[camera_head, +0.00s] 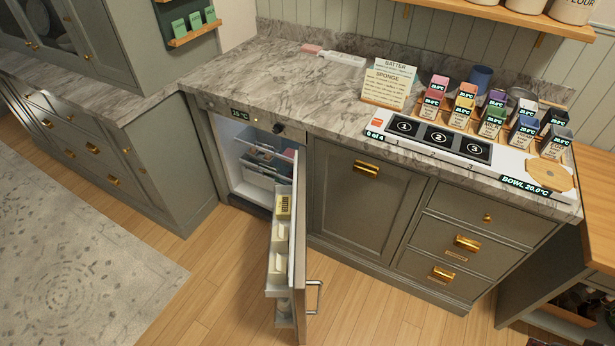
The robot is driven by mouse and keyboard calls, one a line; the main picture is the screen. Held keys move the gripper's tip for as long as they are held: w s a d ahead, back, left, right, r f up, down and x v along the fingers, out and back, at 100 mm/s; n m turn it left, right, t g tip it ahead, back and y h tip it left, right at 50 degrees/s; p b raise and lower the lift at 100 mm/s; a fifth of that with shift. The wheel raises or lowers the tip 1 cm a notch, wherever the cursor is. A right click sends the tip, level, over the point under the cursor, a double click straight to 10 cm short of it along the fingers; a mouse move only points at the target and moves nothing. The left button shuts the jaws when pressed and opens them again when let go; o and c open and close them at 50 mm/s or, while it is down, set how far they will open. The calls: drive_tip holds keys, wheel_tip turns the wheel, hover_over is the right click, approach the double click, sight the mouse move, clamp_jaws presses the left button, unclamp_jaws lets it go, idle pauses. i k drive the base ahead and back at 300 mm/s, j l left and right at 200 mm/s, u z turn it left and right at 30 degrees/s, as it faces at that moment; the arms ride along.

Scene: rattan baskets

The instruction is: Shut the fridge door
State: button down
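The fridge (241,143) is built in under the marble counter, with a lit white interior and a temperature display above it. Its door (300,245) stands wide open, swung out toward me from the right side of the opening. The inner side of the door carries shelves (276,265) with several cartons or packets. A metal bar handle (314,296) is on the door's outer face, near its free end. My gripper is not in view.
The wooden floor (215,290) left of the door and right of it is clear. Grey cabinets and drawers (462,243) stand right of the fridge, and another cabinet (165,160) stands left. Several small cartons (490,121) stand on the counter. A patterned rug (65,230) lies at left.

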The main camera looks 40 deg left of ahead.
sight(296, 290)
drive_tip(key=i+u, duration=0.2)
drive_tip(key=u, duration=0.25)
drive_tip(key=i+u, duration=0.15)
drive_tip(key=u, duration=0.3)
drive_tip(key=i+l+u, duration=0.15)
drive_tip(key=u, duration=0.3)
drive_tip(key=i+l+u, duration=0.15)
drive_tip(key=u, duration=0.3)
drive_tip(key=i+l+u, duration=0.1)
drive_tip(key=u, duration=0.35)
drive_tip(key=k+j+z, duration=0.1)
drive_tip(key=j, duration=0.15)
drive_tip(key=k+j, duration=0.1)
drive_tip(key=j+z, duration=0.05)
drive_tip(key=j, duration=0.05)
